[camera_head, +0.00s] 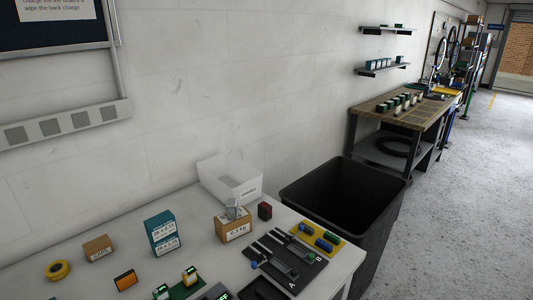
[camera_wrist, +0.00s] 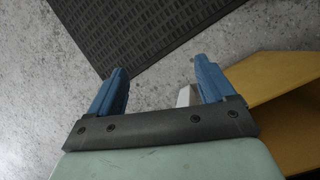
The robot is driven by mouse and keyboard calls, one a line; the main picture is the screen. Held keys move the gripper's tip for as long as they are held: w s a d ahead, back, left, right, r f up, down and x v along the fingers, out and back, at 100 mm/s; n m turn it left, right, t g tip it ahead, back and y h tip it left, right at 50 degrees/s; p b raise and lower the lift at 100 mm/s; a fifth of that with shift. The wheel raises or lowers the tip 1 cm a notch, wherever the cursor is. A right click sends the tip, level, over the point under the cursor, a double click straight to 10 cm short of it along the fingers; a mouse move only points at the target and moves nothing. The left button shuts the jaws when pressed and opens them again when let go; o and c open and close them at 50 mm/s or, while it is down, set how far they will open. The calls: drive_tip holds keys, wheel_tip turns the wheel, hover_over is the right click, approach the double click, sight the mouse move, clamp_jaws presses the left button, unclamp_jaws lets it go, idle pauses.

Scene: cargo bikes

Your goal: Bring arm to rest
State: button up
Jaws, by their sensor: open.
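My gripper (camera_wrist: 160,85) shows in the wrist view with its two blue fingers spread apart. Nothing is held between the fingers. Past them are a speckled grey floor and a dark ribbed mat (camera_wrist: 145,30). My gripper and arm do not show in the head view.
In the head view, a white table (camera_head: 110,222) carries boxes, a dark tray marked A and B (camera_head: 290,262) and a yellow tray (camera_head: 325,247). A black bin (camera_head: 310,205) stands beside it. A workbench (camera_head: 375,108) stands beyond. A yellow-brown object (camera_wrist: 265,80) is near the right finger. Floor at right is clear.

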drive_tip(key=s+a+f+m+g+y, duration=0.1)
drive_tip(key=s+a+f, duration=0.1)
drive_tip(key=s+a, duration=0.6)
drive_tip(key=s+a+f+m+g+y, duration=0.2)
drive_tip(key=s+a, duration=0.6)
drive_tip(key=s, duration=0.8)
drive_tip(key=shift+s+a+f+m, duration=0.15)
drive_tip(key=shift+a+f+m, duration=0.1)
drive_tip(key=shift+m, duration=0.05)
